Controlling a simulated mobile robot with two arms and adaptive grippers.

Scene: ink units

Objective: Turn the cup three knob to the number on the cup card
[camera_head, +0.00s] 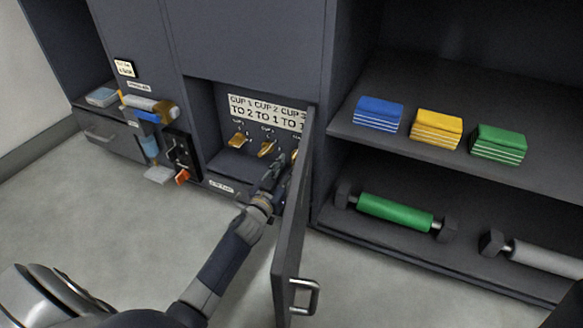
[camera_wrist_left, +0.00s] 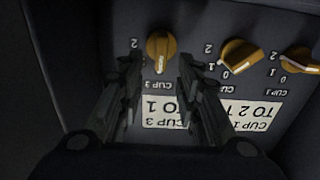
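The cup three knob (camera_wrist_left: 160,48) is yellow-orange, on the left in the upside-down left wrist view. Its white pointer line points down in that picture, toward its CUP 3 label; a 2 shows to its left. The white cup card (camera_head: 266,112) is above the knobs in the head view and reads CUP 3 TO 1; it also shows in the left wrist view (camera_wrist_left: 160,112). My left gripper (camera_wrist_left: 160,62) is open, one finger on each side of the knob; contact is unclear. In the head view my left gripper (camera_head: 274,174) reaches into the recess. My right gripper is out of view.
The cup two knob (camera_wrist_left: 240,55) and cup one knob (camera_wrist_left: 300,62) are beside it. An open door (camera_head: 293,215) stands close right of my left arm. Shelves at right hold folded cloths (camera_head: 436,127) and dumbbells (camera_head: 395,212). Floor at left is clear.

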